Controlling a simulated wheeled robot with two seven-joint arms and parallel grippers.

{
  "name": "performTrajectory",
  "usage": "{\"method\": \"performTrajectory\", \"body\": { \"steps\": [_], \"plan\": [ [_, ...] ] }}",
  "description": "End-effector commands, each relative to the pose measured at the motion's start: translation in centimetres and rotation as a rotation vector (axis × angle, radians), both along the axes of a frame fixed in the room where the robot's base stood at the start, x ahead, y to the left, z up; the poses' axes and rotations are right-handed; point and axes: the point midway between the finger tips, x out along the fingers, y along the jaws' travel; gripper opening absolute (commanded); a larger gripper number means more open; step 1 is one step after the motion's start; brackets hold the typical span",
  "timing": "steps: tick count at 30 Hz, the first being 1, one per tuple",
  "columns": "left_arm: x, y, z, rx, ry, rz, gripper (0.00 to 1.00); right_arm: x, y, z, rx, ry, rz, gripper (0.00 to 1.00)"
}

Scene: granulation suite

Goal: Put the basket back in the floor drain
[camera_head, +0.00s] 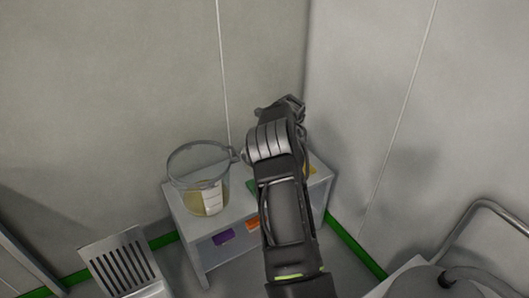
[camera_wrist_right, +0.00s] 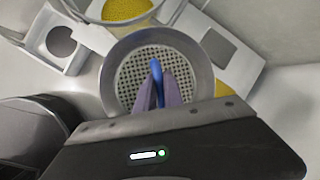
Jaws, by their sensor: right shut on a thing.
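The basket (camera_wrist_right: 125,72) is a round grey metal dish with a perforated bottom and a blue grip (camera_wrist_right: 155,68) standing up at its middle, seen in the right wrist view. My right gripper (camera_wrist_right: 157,85) is shut on that blue grip, with a finger on each side of it. In the head view my right arm reaches up the middle to the wrist and gripper (camera_head: 290,103), and the basket cannot be made out there. I cannot identify the floor drain in either view. My left gripper is not in view.
A low white bench (camera_head: 196,238) stands in the corner. On it is a clear bucket (camera_head: 190,183) with yellowish contents. A purple item (camera_head: 223,237) and an orange item (camera_head: 252,223) lie below its top. A slotted metal piece (camera_head: 120,264) is at lower left, a hose (camera_head: 470,276) at lower right.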

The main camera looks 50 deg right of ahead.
Motion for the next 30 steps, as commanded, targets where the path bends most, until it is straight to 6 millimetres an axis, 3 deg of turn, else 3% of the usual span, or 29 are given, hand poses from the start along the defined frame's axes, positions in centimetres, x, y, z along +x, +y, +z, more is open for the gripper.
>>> {"method": "performTrajectory", "body": {
  "steps": [7, 14, 17, 23, 26, 30],
  "plan": [
    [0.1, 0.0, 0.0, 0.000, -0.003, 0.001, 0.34, -1.5, 0.6, -0.9, 0.000, -0.002, 0.155, 0.00],
    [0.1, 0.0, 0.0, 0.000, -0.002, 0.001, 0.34, -3.8, 3.6, -3.0, 0.001, -0.003, 0.384, 0.00],
    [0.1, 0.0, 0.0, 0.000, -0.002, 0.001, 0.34, -4.5, 6.4, -3.6, 0.001, -0.005, 0.541, 0.00],
    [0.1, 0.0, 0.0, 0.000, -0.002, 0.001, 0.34, -5.1, 14.2, -3.8, -0.001, -0.006, 0.928, 0.00],
    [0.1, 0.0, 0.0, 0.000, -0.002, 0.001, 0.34, -5.4, 19.4, -3.3, -0.003, -0.008, 1.170, 0.00],
    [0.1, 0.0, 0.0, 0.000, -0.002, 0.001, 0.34, -6.0, 28.3, -1.1, -0.008, -0.010, 1.572, 0.00]
  ]
}}
